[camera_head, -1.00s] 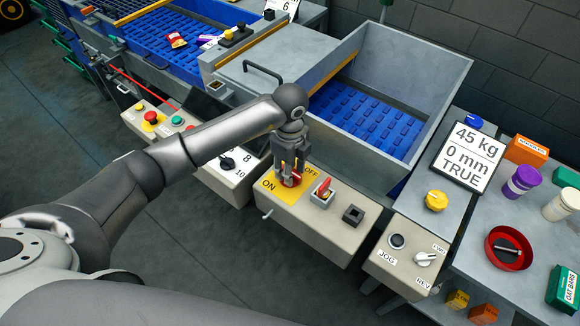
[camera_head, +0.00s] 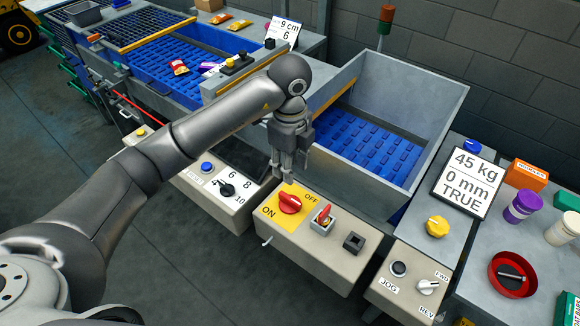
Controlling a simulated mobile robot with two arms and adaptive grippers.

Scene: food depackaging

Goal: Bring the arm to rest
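My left arm comes in from the left, and its gripper (camera_head: 283,178) points down just above and behind the yellow ON/OFF plate (camera_head: 269,213). The red rotary knob (camera_head: 290,203) on that plate stands clear of the fingers. The fingers look close together with nothing seen between them, but their gap is too small to judge. My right gripper is not in view.
The switch box (camera_head: 318,236) also carries a red-tipped toggle (camera_head: 325,216) and a black square button (camera_head: 354,241). A dial box (camera_head: 222,208) is to the left. A grey bin (camera_head: 400,95) with a blue belt (camera_head: 365,135) lies behind. A display (camera_head: 468,181) reads 45 kg.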

